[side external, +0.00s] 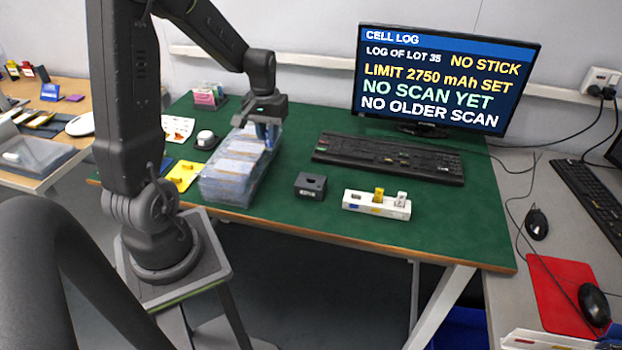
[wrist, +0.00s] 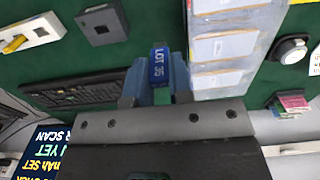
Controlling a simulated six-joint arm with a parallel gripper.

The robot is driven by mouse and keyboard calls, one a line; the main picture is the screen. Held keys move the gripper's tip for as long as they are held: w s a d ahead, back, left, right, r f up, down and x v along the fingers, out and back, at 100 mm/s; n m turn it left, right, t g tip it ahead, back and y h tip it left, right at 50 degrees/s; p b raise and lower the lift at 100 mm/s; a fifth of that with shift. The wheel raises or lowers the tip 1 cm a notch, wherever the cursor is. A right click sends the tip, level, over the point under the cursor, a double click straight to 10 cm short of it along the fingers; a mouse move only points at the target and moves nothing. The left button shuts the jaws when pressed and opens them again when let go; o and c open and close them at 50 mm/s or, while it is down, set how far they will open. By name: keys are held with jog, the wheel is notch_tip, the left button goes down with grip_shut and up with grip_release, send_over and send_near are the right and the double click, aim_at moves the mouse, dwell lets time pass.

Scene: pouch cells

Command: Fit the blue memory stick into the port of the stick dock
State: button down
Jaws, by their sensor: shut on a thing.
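My gripper (side external: 267,130) is above the right edge of the clear bin of pouch cells. In the wrist view my gripper (wrist: 158,88) is shut on the blue memory stick (wrist: 160,63), which carries white lettering "LOT 35". The fingers hide part of the stick. A small dark box with an opening in its top, which looks like the stick dock (side external: 310,186), stands on the green mat to the right of the bin, apart from my gripper. It also shows in the wrist view (wrist: 101,21), at the upper left. The opening looks empty.
A white stick holder (side external: 364,206) with a yellow and a white stick stands right of the dock. The clear bin (side external: 225,190) of cells is left of it. A keyboard (side external: 388,157) and a monitor (side external: 445,78) reading "NO STICK" are behind. Green mat between is clear.

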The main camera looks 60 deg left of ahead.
jog(key=w+d+f, duration=0.4)
jog(key=w, duration=0.1)
jog(key=w+d+f, duration=0.2)
jog(key=w+d, duration=0.1)
jog(key=shift+f, duration=2.15)
jog(key=shift+f, duration=0.15)
jog(key=c, duration=1)
grip_release()
